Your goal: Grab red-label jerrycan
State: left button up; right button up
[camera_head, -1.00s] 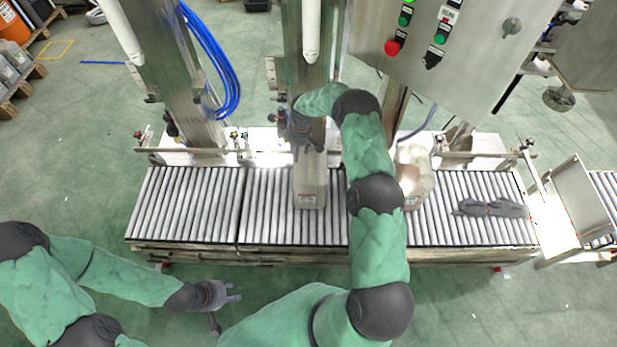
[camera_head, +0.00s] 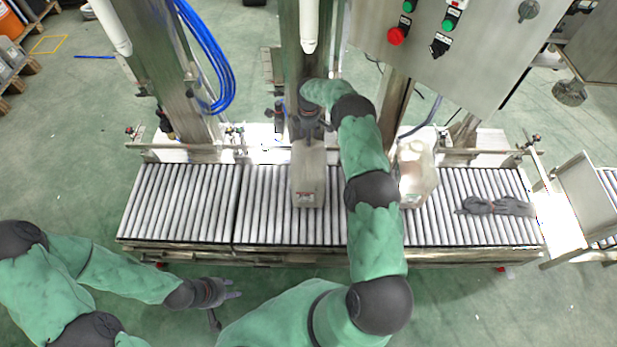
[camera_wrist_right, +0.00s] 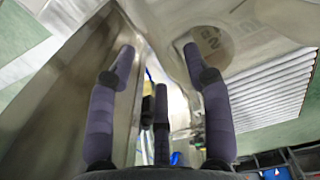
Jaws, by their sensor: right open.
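The red-label jerrycan (camera_head: 307,175) is a pale, translucent can standing on the roller conveyor under the middle column. Its small red label is low on the side facing me. My right gripper (camera_head: 311,137) is at the can's top, fingers pointing down; its arm passes to the right of the can. In the right wrist view, the right gripper's fingers (camera_wrist_right: 160,75) are spread apart with nothing clearly held between them. Whether they touch the can is unclear. My left gripper (camera_head: 232,290) is open and empty in front of the conveyor.
A second pale jerrycan (camera_head: 416,175) stands on the rollers right of my right arm. Dark gloves (camera_head: 497,206) lie farther right on the conveyor (camera_head: 185,205). A steel control panel (camera_head: 455,50) overhangs the back right. The left rollers are clear.

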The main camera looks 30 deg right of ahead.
notch_tip(320, 180, down, 5)
jog(key=shift+d+b, duration=0.1)
jog(key=shift+b, duration=1.15)
jog(key=shift+c, duration=0.2)
grip_shut()
